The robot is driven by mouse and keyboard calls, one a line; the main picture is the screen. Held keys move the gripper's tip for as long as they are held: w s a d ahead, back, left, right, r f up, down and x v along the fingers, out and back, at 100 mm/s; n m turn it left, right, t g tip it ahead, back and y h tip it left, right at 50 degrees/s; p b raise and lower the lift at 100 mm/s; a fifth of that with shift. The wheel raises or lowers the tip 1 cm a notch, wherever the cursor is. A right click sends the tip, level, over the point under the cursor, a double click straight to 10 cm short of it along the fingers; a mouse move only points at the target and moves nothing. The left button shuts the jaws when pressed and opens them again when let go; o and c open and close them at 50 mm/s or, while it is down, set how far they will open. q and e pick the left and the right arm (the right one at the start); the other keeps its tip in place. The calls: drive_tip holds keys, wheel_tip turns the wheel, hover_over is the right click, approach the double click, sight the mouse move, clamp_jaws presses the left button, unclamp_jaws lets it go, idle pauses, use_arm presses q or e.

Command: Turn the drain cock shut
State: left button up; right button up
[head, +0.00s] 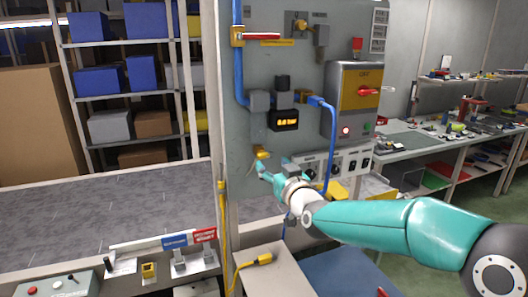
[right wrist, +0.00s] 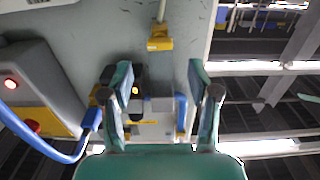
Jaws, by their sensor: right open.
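A valve with a yellow body (head: 237,36) sits on the blue pipe at the upper left of the grey panel in the head view. It looks like the drain cock. Its red lever (head: 263,36) points right, across the vertical pipe. My right gripper (head: 266,170) is well below the valve, in front of the lower panel, and does not touch the lever. In the right wrist view my right gripper (right wrist: 160,85) is open, with nothing held between its fingers. I cannot make out the lever in that view. My left gripper is not in view.
A yellow fitting (head: 262,153) is on the panel just above my right gripper; it also shows in the right wrist view (right wrist: 160,43). A lit display (head: 285,119) and a control box (head: 346,123) with a red switch stand out from the panel. A blue cable (head: 331,150) hangs nearby.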

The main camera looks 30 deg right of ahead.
sight(264, 156)
drive_tip(key=p+x, duration=0.2)
drive_tip(key=x, duration=0.4)
drive_tip(key=shift+w+d, duration=0.1)
drive_tip(key=shift+w, duration=0.15)
